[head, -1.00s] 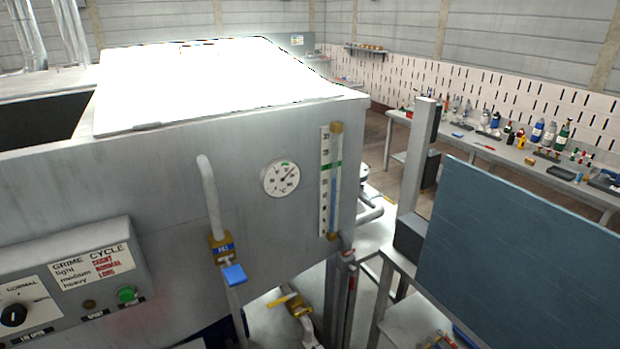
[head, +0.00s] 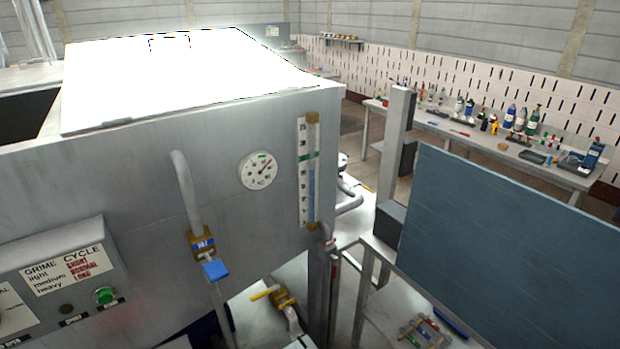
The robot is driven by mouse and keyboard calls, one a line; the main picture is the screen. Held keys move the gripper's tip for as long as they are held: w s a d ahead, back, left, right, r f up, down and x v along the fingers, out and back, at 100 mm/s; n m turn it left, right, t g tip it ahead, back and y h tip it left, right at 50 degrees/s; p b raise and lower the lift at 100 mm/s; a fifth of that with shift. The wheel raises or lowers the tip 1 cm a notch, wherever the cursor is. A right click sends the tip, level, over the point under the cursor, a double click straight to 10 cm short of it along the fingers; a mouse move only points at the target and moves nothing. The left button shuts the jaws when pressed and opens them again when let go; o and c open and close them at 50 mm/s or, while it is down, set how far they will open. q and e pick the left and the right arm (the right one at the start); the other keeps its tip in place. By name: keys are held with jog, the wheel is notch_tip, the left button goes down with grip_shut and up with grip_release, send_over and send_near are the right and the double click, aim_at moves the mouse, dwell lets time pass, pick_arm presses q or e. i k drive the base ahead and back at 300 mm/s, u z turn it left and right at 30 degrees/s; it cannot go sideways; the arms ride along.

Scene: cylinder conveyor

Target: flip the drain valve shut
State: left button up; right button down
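A brass valve with a yellow lever (head: 265,292) sits low, under the machine's right end, on a grey pipe; I take it for the drain valve. Its lever sticks out to the left of the brass body (head: 284,299), across the pipe. A second brass valve (head: 202,243) with a blue handle (head: 216,270) and a blue label is on the pipe at the machine's front. Neither of my grippers shows in the head view.
The grey machine (head: 120,165) carries a round dial (head: 258,170), a level gauge (head: 309,185) and a control box (head: 60,270). A large blue-grey panel (head: 500,245) stands at right on a frame. A workbench (head: 470,140) with bottles runs along the back wall.

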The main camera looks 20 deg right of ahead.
aim_at(335, 258)
jog(key=k, duration=0.95)
jog(key=z, duration=0.95)
jog(key=i, duration=1.15)
jog(key=u, duration=0.25)
